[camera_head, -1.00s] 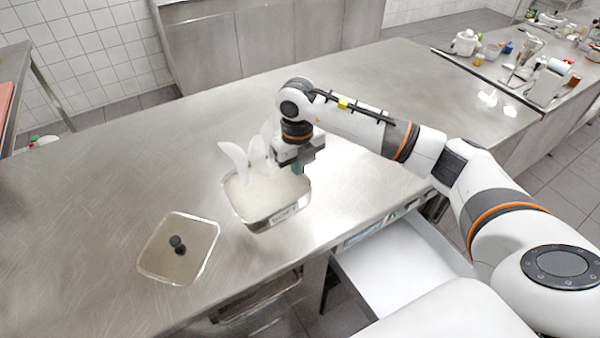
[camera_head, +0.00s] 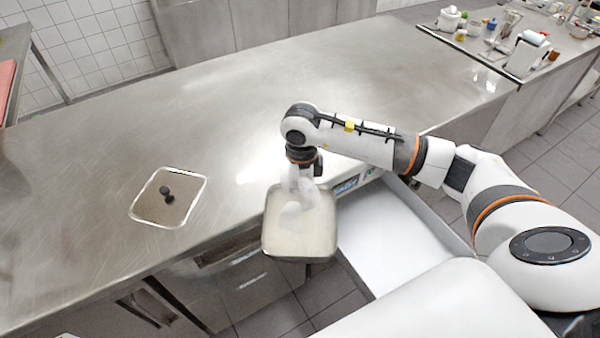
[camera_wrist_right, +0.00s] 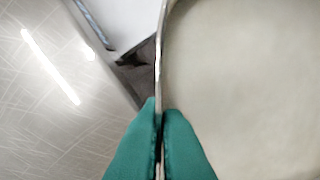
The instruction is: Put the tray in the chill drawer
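The drawer's white floor also shows in the wrist view (camera_wrist_right: 125,22). My left gripper is not in view.
A flat lid (camera_head: 184,205) with a black knob lies on the steel counter (camera_head: 225,120) to the left. Closed drawers (camera_head: 235,280) are below the counter's edge. Small containers and utensils stand at the far right. The counter's middle is clear.

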